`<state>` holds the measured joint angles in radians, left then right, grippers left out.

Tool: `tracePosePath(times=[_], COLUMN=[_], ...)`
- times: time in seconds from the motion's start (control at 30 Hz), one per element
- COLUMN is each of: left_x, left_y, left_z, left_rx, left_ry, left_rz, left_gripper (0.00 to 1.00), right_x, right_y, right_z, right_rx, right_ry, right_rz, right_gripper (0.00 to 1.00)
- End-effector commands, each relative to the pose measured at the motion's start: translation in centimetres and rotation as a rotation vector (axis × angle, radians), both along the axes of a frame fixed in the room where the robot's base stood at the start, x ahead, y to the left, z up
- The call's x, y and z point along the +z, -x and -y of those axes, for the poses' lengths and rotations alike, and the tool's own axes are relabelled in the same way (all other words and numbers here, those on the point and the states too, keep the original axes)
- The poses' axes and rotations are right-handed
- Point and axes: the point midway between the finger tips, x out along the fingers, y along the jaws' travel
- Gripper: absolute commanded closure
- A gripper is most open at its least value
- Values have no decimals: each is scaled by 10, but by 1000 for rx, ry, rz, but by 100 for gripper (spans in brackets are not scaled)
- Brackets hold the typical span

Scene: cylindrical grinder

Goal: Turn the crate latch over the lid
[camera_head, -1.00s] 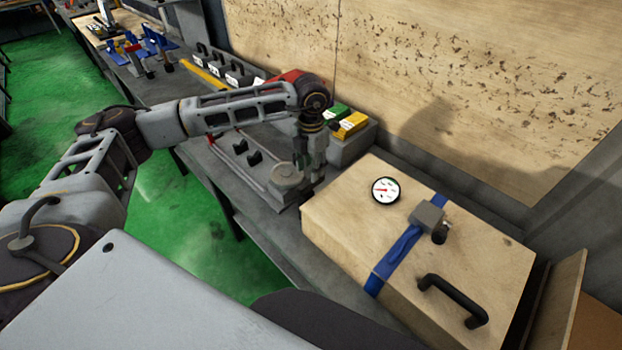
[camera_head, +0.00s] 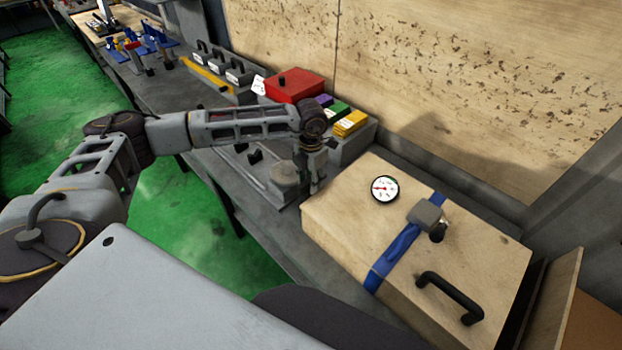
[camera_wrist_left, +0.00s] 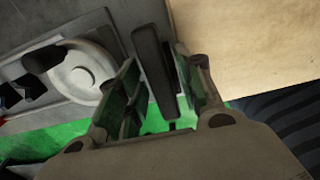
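The wooden crate (camera_head: 345,215) with its flat lid (camera_head: 470,245) stands at the right in the head view; its pale wood fills the upper right of the left wrist view (camera_wrist_left: 240,45). My left gripper (camera_head: 313,182) points down at the crate's left edge. In the left wrist view a dark grey bar, apparently the crate latch (camera_wrist_left: 153,70), lies between the two spread fingers of the left gripper (camera_wrist_left: 158,85). A gap shows between the bar and the left finger; contact on the right side is unclear. The latch is mostly hidden in the head view. My right gripper is out of view.
On the crate are a round gauge (camera_head: 385,189), a blue strap (camera_head: 395,252) with a grey block (camera_head: 425,214), and a black handle (camera_head: 450,294). A round grey part (camera_head: 285,174) stands close left of the gripper. A red box (camera_head: 294,86) is behind the arm.

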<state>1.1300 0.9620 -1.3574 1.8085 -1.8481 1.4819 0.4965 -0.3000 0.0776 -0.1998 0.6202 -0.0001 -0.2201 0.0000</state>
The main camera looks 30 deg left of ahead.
Motion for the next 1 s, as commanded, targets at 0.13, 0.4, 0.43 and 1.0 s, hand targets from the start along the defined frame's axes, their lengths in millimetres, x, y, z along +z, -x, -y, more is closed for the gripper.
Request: tracePosePath(times=[0.13, 0.4, 0.43, 1.0], left_x=[0, 0, 0, -1], left_y=[0, 0, 0, 6], left_z=[0, 0, 0, -9], left_rx=[0, 0, 0, -97], left_ry=[0, 0, 0, 0], left_rz=[0, 0, 0, 1], left_gripper=[87, 100, 100, 100], right_x=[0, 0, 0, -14], right_y=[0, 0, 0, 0], right_z=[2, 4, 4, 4], right_rx=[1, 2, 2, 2], right_ry=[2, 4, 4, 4], right_rz=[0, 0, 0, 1], right_gripper=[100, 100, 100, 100])
